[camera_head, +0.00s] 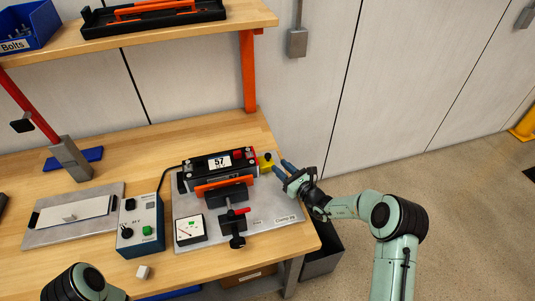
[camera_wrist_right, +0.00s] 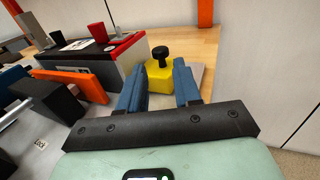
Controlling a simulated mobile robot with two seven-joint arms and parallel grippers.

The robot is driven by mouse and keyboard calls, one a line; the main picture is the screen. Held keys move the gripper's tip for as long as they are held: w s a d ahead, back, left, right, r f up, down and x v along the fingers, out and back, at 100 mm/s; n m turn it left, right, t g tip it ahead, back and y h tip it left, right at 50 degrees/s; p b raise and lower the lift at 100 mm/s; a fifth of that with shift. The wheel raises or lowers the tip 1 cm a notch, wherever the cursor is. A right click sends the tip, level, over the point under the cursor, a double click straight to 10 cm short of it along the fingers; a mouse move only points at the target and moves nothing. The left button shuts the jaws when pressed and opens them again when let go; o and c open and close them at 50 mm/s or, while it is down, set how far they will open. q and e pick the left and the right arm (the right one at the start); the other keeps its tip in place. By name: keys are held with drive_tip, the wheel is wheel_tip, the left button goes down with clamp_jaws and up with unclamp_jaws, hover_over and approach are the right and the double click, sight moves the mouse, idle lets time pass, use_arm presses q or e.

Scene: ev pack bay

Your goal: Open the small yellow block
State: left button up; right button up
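The small yellow block (camera_head: 266,164) stands at the right end of the black battery module (camera_head: 216,166) on the workbench. In the right wrist view the yellow block (camera_wrist_right: 159,79) has a black knob (camera_wrist_right: 160,54) on top. My right gripper (camera_head: 284,168) reaches in from the right, close to the block. Its two blue fingers are apart, and in the right wrist view the gripper (camera_wrist_right: 160,70) has the block showing between and just beyond its fingertips. I cannot tell whether a finger touches it. My left gripper is out of view; only part of my left arm shows at the bottom left.
A black clamp (camera_head: 237,220) with a red lever and a small meter (camera_head: 191,229) stand in front of the module on a grey plate (camera_head: 285,233). A control box (camera_head: 141,224) is to the left. The bench edge lies just right of the plate.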

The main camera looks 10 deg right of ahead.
sight(270, 157)
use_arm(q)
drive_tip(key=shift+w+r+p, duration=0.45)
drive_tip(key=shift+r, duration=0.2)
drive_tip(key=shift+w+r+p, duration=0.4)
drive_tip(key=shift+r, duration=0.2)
use_arm(e)
drive_tip(key=x, duration=0.8)
